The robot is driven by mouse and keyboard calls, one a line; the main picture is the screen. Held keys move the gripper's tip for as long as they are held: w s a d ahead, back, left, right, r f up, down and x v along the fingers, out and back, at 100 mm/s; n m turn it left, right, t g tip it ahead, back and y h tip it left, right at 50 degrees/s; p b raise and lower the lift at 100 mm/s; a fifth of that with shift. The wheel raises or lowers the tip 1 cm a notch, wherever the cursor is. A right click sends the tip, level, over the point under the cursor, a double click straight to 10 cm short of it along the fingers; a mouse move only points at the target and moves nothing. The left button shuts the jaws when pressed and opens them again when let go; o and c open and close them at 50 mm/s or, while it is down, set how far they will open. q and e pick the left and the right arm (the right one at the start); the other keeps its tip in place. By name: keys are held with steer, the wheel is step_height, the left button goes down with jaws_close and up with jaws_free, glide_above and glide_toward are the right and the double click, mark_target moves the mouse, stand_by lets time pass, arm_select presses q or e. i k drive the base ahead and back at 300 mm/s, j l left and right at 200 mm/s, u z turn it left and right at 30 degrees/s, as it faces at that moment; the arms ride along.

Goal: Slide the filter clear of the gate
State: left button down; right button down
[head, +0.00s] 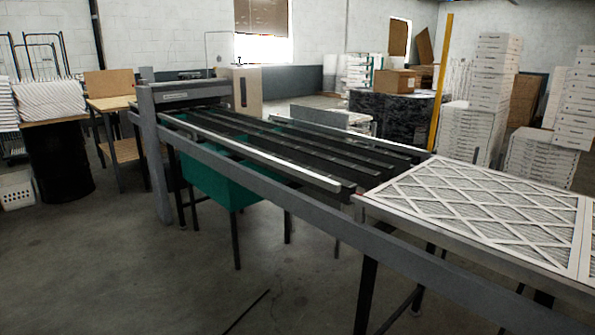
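A flat white pleated filter (480,205) with a diamond lattice lies on the near right end of the long conveyor table (340,218). A pale seam shows near its right side, and the picture edge cuts off the panel beyond. Dark strips (270,145) run from the filter's left edge back to a grey machine housing (188,92) across the far end. I cannot tell for certain which part is the gate. The filter lies apart from the housing, with the bare strips between them. Neither of my grippers is in view.
A silver rail (265,155) runs along the strips. A teal bin (215,172) sits under the table. White box stacks (495,75) and a yellow post (440,80) stand behind. A dark drum (58,160) stands at left. The floor in front is mostly open.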

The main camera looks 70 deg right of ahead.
mark_target(540, 226)
steer(key=i+z, duration=0.1)
steer(key=z, duration=0.9)
steer(key=i+j+z, duration=0.1)
steer(key=z, duration=0.4)
steer(key=j+z, duration=0.1)
steer(key=z, duration=0.35)
steer(key=i+j, duration=0.05)
